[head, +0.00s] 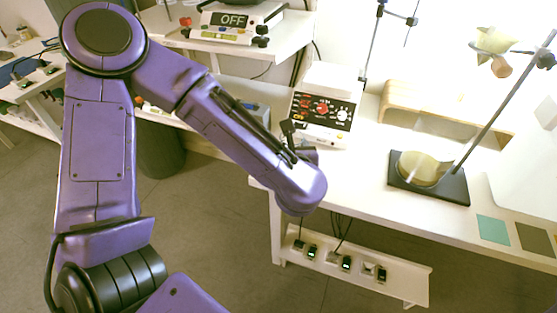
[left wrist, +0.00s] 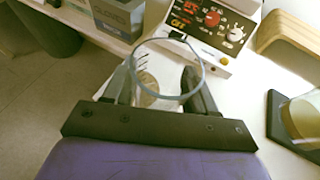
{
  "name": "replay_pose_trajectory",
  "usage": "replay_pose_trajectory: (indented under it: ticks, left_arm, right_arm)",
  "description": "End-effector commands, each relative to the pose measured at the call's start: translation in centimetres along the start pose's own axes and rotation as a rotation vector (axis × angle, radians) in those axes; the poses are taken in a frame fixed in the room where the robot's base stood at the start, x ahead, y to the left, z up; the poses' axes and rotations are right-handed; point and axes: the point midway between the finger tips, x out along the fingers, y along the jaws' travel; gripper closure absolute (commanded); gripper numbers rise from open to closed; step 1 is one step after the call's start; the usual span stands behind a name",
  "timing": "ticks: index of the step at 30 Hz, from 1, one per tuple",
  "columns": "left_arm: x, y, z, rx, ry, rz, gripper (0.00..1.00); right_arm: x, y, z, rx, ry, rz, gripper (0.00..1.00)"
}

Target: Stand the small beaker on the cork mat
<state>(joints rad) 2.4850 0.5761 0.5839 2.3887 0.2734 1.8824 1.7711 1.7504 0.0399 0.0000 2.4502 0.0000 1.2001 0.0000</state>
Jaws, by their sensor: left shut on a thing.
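In the head view my left arm hides the gripper and the beaker. My right gripper is not in view.
A white instrument with red knobs (head: 322,110) stands on the white bench (head: 355,165), just beyond the beaker. A wooden riser (head: 440,108) and a stand with a black base (head: 455,190) are to the right. Teal (head: 493,230) and brown (head: 534,238) squares lie near the bench's right end.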

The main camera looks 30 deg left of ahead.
Motion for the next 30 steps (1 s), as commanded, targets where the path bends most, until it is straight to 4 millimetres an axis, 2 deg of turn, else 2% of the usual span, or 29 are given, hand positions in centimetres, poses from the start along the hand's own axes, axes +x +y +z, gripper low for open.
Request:
replay_pose_trajectory:
  ticks: [3, 6, 15, 20, 30]
  left_arm:
    - [3.6, 1.4, -0.2, 0.002, 0.003, 0.004, 0.75]
    - [6.1, 1.9, -1.9, 0.005, 0.003, 0.002, 0.75]
    - [10.0, 2.9, -4.5, 0.008, 0.002, -0.002, 0.75]
    - [10.8, 2.8, -6.6, 0.005, 0.001, -0.003, 0.75]
    - [11.0, 2.8, -7.1, 0.002, 0.000, -0.003, 0.75]
  right_arm:
    - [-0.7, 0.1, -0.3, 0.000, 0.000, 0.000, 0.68]
    - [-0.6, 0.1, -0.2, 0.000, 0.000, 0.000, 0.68]
    - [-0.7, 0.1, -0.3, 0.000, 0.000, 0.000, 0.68]
    - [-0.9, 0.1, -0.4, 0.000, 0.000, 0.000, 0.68]
    - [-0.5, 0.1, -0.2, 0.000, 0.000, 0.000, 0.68]
